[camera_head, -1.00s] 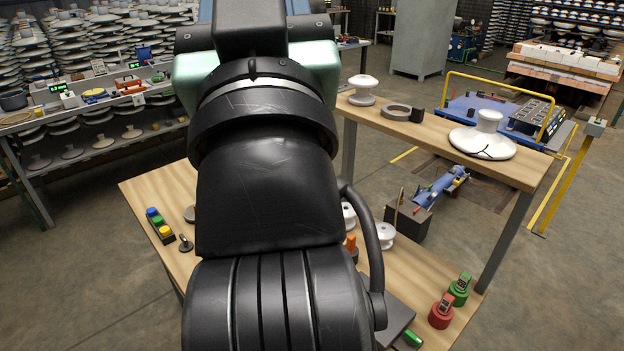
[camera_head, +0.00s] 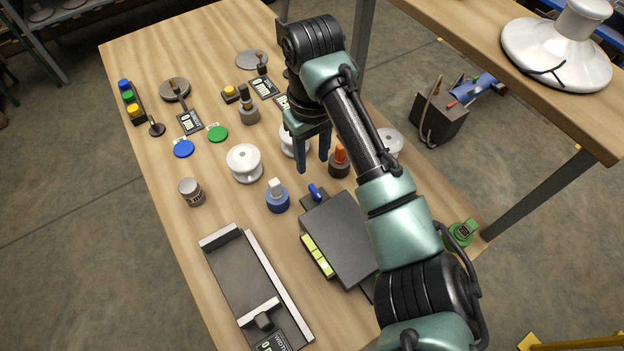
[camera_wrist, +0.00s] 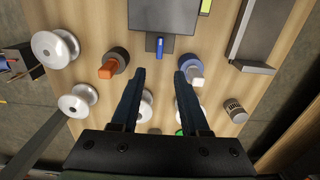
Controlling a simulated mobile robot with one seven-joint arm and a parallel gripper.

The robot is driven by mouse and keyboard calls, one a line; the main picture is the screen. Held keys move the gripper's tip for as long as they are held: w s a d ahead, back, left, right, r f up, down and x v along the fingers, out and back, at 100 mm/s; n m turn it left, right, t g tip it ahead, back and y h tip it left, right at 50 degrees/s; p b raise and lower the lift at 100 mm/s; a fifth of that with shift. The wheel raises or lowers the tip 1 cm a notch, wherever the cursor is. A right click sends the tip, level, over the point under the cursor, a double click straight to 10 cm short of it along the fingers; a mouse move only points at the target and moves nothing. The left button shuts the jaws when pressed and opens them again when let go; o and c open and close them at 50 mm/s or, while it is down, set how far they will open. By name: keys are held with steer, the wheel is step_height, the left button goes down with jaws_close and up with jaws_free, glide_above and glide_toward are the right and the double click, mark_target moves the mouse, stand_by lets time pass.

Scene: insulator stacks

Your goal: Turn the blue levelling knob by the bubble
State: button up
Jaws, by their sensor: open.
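The blue levelling knob (camera_head: 316,192) is a small blue lever at the far edge of a dark grey block (camera_head: 342,238). A yellow-green bubble vial (camera_head: 318,255) runs along the block's left side. In the wrist view the knob (camera_wrist: 160,46) shows at top centre, beyond the fingertips, with the block (camera_wrist: 165,16) behind it. My gripper (camera_head: 313,163) is open and empty. Its two fingers point down above the table on the far side of the knob. In the wrist view my gripper (camera_wrist: 159,72) has the knob roughly in line with its gap, apart from both fingers.
A blue-based knob with a white top (camera_head: 277,196) stands left of the block, and an orange-topped one (camera_head: 339,161) stands right of my fingers. White spools (camera_head: 244,163) stand close by. A grey channel fixture (camera_head: 256,285) lies front left. A raised shelf (camera_head: 540,110) is at right.

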mark_target(312, 187)
step_height(312, 187, down, 10)
steer(key=shift+r, duration=0.1)
steer(key=shift+c, duration=0.2)
jaws_close()
